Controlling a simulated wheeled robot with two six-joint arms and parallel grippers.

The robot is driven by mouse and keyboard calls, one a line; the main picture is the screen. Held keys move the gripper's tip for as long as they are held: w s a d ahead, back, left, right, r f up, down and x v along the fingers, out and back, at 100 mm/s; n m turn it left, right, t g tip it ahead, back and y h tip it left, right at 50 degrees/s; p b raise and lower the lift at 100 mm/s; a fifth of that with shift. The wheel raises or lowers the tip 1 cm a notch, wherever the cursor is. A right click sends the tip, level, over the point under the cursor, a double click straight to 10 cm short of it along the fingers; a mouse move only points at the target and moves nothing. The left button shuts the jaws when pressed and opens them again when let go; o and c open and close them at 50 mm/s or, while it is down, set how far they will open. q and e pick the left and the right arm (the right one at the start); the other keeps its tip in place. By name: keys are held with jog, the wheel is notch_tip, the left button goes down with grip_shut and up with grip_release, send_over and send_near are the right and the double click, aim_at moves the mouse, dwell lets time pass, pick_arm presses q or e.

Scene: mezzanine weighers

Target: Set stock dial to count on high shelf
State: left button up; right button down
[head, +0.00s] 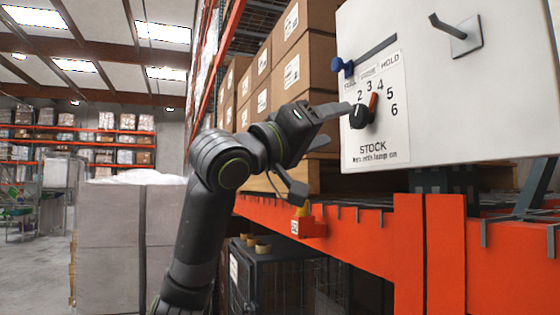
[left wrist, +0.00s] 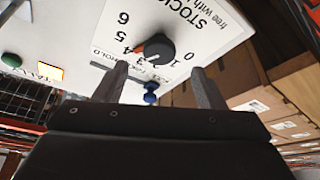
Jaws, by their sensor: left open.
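The stock dial (head: 359,117) is a black knob with a red pointer on a white plate marked STOCK, on a white panel at the shelf. It also shows in the left wrist view (left wrist: 159,48). Its red pointer appears to point at 4. My left gripper (head: 334,124) is open just left of the dial in the head view. In the left wrist view its fingers (left wrist: 158,88) stand apart, with the knob showing beyond the gap between them. Nothing is between the fingers. My right gripper is not in view.
A blue slider knob (head: 341,66) on a slot sits above left of the dial. A metal lever (head: 458,34) sticks out at upper right. The left wrist view shows a green button (left wrist: 11,60) and a lit orange label (left wrist: 50,70). Cartons (head: 292,70) and an orange beam (head: 365,228) are close by.

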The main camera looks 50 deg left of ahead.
pick_arm(q)
jog(key=b+v, duration=0.5)
jog(key=v, duration=0.5)
jog(key=shift+s, duration=0.25)
jog(key=shift+f, duration=0.1)
